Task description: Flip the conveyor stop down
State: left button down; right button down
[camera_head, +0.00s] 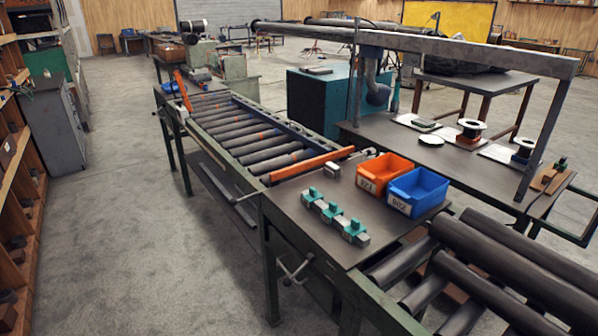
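A roller conveyor (240,130) with a dark frame stands in the middle. A long orange bar (312,163) lies across its near end, next to the grey tabletop. A second orange bar (182,91) is at the conveyor's far left end and looks steeply tilted. I cannot tell for sure which bar is the conveyor stop. Neither of my grippers shows in the head view.
An orange bin (371,186) and a blue bin (402,202) sit on the grey tabletop (300,222), with several green-and-grey parts (335,216) before them. Dark pipes (500,275) lie at lower right. A grey overhead beam (470,52) spans the right. Floor at left is clear.

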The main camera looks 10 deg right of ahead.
aim_at(342, 154)
jog(key=i+j+z, duration=1.05)
jog(key=j+z, duration=0.3)
